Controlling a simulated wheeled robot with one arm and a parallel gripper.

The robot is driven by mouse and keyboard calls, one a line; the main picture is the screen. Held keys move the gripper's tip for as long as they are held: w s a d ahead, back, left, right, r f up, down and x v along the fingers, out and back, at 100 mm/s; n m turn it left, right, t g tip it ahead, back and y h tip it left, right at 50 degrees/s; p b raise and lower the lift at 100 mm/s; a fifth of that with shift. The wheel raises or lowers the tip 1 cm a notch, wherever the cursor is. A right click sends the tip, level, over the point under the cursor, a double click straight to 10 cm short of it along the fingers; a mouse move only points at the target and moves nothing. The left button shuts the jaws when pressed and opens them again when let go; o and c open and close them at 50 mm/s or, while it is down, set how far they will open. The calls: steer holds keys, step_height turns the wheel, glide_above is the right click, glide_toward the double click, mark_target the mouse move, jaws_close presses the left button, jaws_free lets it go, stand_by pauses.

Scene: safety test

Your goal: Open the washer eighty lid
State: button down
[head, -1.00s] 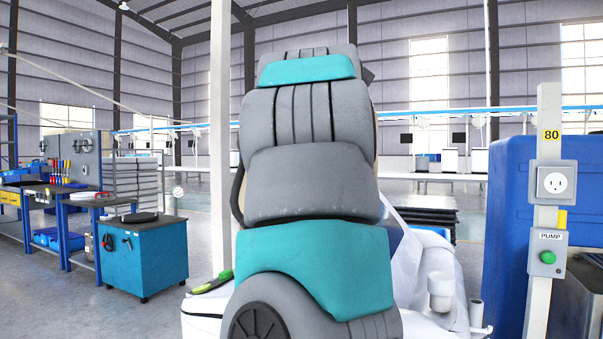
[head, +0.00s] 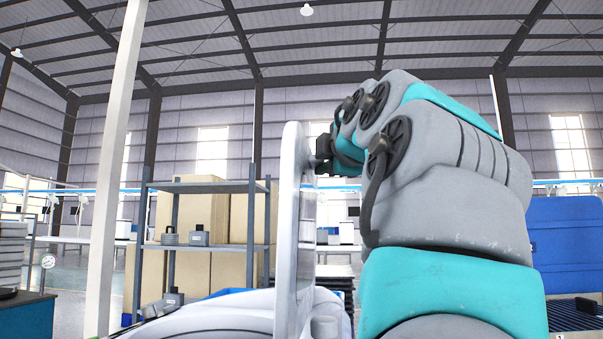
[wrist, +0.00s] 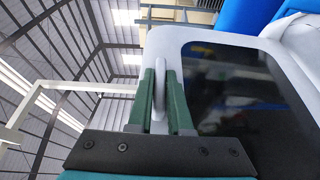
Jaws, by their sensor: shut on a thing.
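The washer lid (head: 289,230) is white and stands about upright in the head view, seen nearly edge-on, above the white washer body (head: 215,323). In the wrist view the lid (wrist: 167,42) shows a white frame around a dark glass pane (wrist: 235,95). My gripper (head: 320,160) is at the upper part of the lid, on its right side. In the wrist view my gripper's green fingers (wrist: 161,85) are shut on the white lid handle (wrist: 159,98), one on each side of it. I cannot read the number eighty on this washer now.
A shelf rack (head: 205,187) with large boxes and small grey items stands behind the washer. A white post (head: 120,150) rises at left. A blue bin (head: 577,240) stands at right behind my arm. A teal cabinet (head: 25,315) is at the lower left.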

steer(key=shift+d, duration=0.6)
steer(key=c, duration=0.8)
jaws_free()
steer(key=shift+c, duration=0.2)
steer(key=shift+s, duration=0.1)
steer(key=b+v, duration=0.1)
steer(key=v, duration=0.6)
steer(key=shift+s+b, duration=0.3)
steer(key=shift+b, duration=0.05)
steer(key=shift+f, duration=0.1)
